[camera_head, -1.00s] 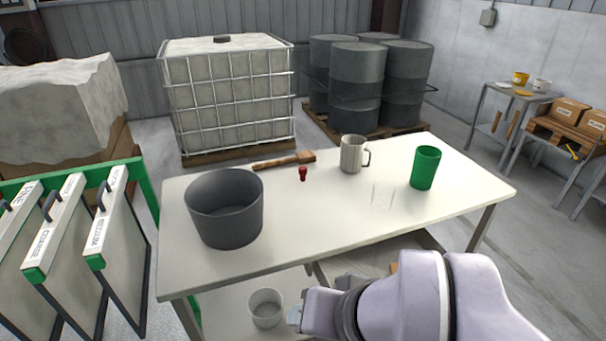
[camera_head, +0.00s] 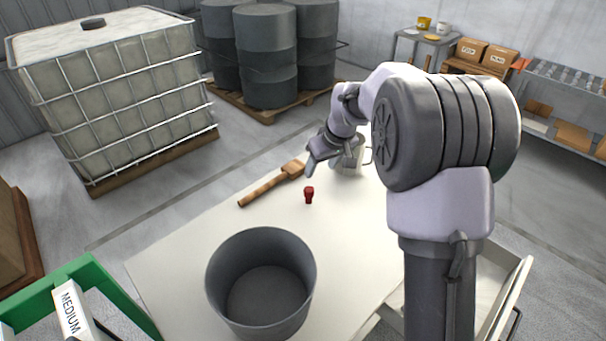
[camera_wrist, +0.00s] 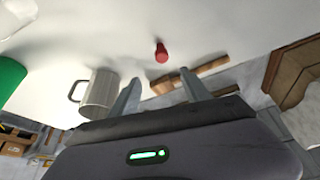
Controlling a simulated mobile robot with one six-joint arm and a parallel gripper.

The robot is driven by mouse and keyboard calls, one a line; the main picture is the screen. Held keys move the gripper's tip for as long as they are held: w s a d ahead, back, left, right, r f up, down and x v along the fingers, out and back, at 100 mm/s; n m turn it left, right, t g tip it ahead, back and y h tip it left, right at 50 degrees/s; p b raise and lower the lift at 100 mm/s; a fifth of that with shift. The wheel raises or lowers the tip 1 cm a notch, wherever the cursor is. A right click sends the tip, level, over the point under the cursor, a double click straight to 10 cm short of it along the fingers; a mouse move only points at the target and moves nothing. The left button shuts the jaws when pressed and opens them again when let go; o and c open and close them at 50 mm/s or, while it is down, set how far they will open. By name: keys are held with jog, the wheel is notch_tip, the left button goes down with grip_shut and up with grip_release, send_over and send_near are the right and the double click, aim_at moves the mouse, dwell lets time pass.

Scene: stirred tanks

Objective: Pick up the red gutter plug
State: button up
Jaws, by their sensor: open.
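The red gutter plug (camera_head: 309,195) stands upright on the white table (camera_head: 222,215), in front of the wooden mallet. It also shows in the wrist view (camera_wrist: 161,53), ahead of and between my two fingers. My gripper (camera_head: 312,165) is above the table, just behind and above the plug in the head view. Its fingers (camera_wrist: 160,85) are apart with nothing between them. The plug is clear of the fingers and fully visible.
A wooden mallet (camera_head: 270,185) lies close behind the plug. A metal mug (camera_head: 347,160) stands near my gripper, partly hidden by my arm. A large grey bucket (camera_head: 261,284) stands at the table's front. The green cup (camera_wrist: 10,78) shows in the wrist view.

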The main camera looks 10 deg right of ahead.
aim_at(310, 191)
jog(key=b+x, duration=0.1)
jog(key=x, duration=0.2)
jog(key=b+x, duration=0.1)
jog(key=x, duration=0.3)
jog(key=b+x, duration=0.1)
jog(key=x, duration=0.3)
jog(key=shift+s+f+b, duration=0.1)
jog(key=shift+s+b, duration=0.2)
jog(key=b+x, duration=0.2)
jog(key=x, duration=0.3)
jog(key=shift+s+a+f+b, duration=0.15)
jog(key=shift+s+f+b, duration=0.05)
jog(key=shift+s+b, duration=0.2)
jog(key=shift+w+f, duration=0.2)
jog(key=shift+r, duration=0.2)
jog(key=shift+c, duration=0.4)
grip_shut()
